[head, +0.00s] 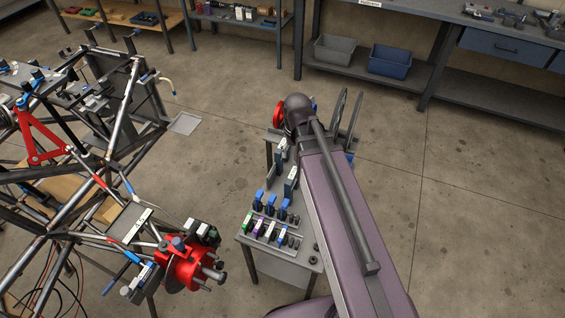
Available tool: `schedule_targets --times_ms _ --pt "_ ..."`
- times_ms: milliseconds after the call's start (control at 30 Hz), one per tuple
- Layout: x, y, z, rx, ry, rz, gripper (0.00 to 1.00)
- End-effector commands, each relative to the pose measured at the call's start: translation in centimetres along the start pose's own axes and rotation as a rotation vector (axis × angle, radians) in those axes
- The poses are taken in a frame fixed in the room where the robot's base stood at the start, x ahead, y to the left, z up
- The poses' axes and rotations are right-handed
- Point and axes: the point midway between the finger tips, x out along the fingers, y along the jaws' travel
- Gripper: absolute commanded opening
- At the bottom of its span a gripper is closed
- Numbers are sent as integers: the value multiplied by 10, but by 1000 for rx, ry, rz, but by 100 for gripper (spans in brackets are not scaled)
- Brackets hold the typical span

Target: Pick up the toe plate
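I cannot tell for sure which thing is the toe plate. Two thin dark upright plates (341,104) stand slightly tilted just right of my arm's end, their lower parts hidden behind my arm. A flat light-grey plate (185,123) shows near the tube chassis, at the upper left. My arm reaches up from the bottom right over a small grey tool cart (310,258) and covers part of its top. My gripper is not visible; the arm's dark rounded end hides whatever lies beyond it.
The tube chassis (125,125) with a red hub (182,268) fills the left side. Blue-handled tools and coloured-label blocks stand on the cart. A bench with a grey bin (334,50) and a blue bin (389,60) stands at the back. The concrete floor on the right is clear.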

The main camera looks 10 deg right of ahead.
Motion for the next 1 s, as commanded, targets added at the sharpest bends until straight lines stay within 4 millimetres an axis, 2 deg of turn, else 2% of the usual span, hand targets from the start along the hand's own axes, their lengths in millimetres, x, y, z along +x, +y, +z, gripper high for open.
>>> schedule_targets --times_ms 33,300,400,500,667,1000 --pt "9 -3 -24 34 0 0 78" --pt "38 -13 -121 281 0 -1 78" --pt "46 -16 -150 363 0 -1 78" --pt "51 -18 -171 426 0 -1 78" --pt "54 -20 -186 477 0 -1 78" --pt "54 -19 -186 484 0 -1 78"
